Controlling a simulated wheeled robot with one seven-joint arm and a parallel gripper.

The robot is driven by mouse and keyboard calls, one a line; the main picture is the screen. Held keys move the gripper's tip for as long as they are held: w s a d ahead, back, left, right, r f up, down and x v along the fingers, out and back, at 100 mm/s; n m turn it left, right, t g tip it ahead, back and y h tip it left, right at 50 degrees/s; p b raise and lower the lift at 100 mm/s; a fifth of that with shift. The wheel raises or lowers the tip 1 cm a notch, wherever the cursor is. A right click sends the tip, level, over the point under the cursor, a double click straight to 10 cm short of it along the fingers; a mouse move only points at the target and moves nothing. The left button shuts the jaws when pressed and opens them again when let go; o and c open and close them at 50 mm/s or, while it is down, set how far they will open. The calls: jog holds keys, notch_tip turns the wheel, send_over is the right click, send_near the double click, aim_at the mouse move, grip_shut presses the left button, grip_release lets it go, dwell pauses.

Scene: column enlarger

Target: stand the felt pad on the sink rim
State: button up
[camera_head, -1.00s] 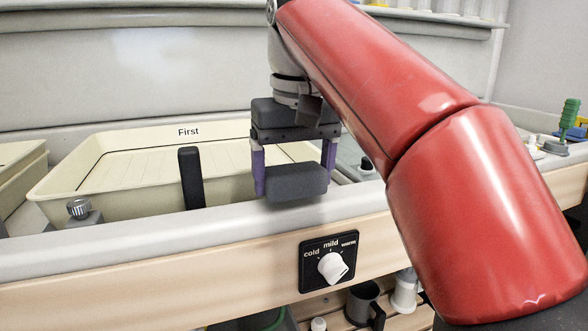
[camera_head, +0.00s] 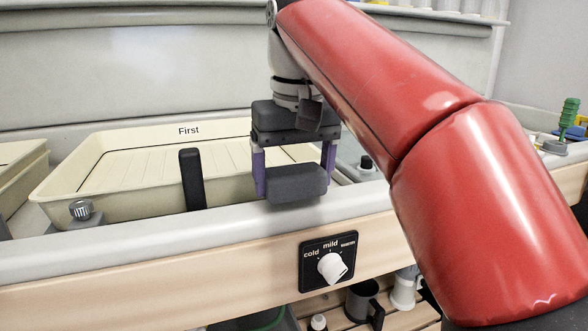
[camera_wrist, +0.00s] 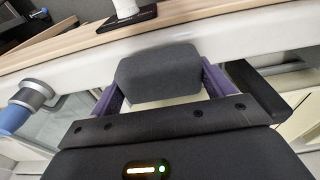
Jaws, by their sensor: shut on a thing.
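The felt pad (camera_head: 297,184) is a dark grey block with rounded corners. My gripper (camera_head: 294,172) is shut on it, with one purple finger at each end of the pad. In the head view the pad appears at the sink rim (camera_head: 120,250), in front of the cream tray; I cannot tell whether it touches the rim. In the wrist view the pad (camera_wrist: 158,70) sits between the purple fingers, with the pale rim (camera_wrist: 255,38) beyond it. The pad's underside is hidden.
A cream tray (camera_head: 60,181) labelled "First" lies in the sink, with a black upright piece (camera_head: 192,180) at its front. A metal knob (camera_head: 81,210) stands at left on the rim. A temperature dial (camera_head: 331,267) is on the wooden front below.

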jog(key=shift+f+b, duration=0.45)
jog(key=shift+f, duration=0.15)
dwell(0.9)
jog(key=o, duration=1)
jog(key=shift+c, duration=0.2)
jog(key=shift+r, duration=0.1)
jog(key=shift+s+d+r+p, duration=0.1)
jog(key=shift+s+r+p, duration=0.05)
jog(key=shift+r+p, duration=1.1)
jog(key=shift+s+r+p, duration=0.15)
jog(key=shift+r+p, duration=0.85)
jog(key=shift+r, duration=0.4)
jog(key=shift+s+r, duration=0.15)
jog(key=shift+r, duration=1.05)
